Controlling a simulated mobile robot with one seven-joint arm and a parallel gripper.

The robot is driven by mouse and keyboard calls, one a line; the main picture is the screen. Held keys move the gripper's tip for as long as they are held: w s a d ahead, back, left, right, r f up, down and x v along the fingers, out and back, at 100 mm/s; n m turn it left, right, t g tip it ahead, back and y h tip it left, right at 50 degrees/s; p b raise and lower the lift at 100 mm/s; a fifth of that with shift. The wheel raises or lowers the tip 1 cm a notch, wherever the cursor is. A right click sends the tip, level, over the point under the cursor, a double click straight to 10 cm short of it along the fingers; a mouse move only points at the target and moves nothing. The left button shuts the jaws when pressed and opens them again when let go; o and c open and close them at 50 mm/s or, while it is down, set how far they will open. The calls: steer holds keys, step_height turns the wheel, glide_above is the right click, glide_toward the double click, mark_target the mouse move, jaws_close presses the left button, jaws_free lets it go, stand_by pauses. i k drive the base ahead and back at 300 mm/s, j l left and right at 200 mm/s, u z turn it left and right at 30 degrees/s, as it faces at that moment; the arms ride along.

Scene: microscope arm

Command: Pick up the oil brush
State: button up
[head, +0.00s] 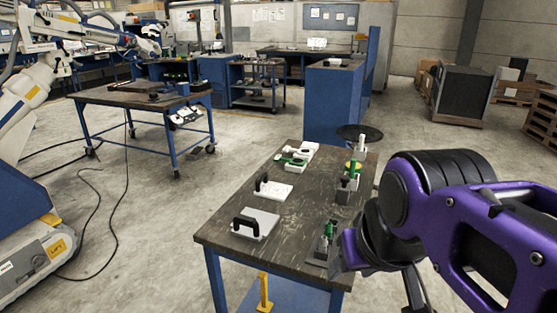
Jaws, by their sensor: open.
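A small upright item with a green part (328,231) stands on a dark base near the front right of the dark-topped table; it may be the oil brush, but it is too small to be sure. My gripper (341,262) is at the table's front right corner, just right of and nearer than this item. It is open, with no object visible in it. My purple and black arm hides part of the table's right edge. Whether the gripper touches the item cannot be told.
On the table (285,217) are a grey plate with a black handle (262,223), a white plate with a black handle (275,190), green and white parts (293,162), and a taller device with a dark disc (359,133) at the back right. The table's middle is bare.

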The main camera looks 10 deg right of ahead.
mark_target(353, 162)
steer(key=l+u, duration=0.6)
steer(key=l, duration=0.15)
steer(key=l+u, duration=0.6)
steer(key=l, duration=0.15)
steer(key=l+u, duration=0.5)
steer(key=l, duration=0.3)
steer(key=l+u, duration=0.3)
steer(key=l, duration=1.35)
steer(key=i, duration=0.1)
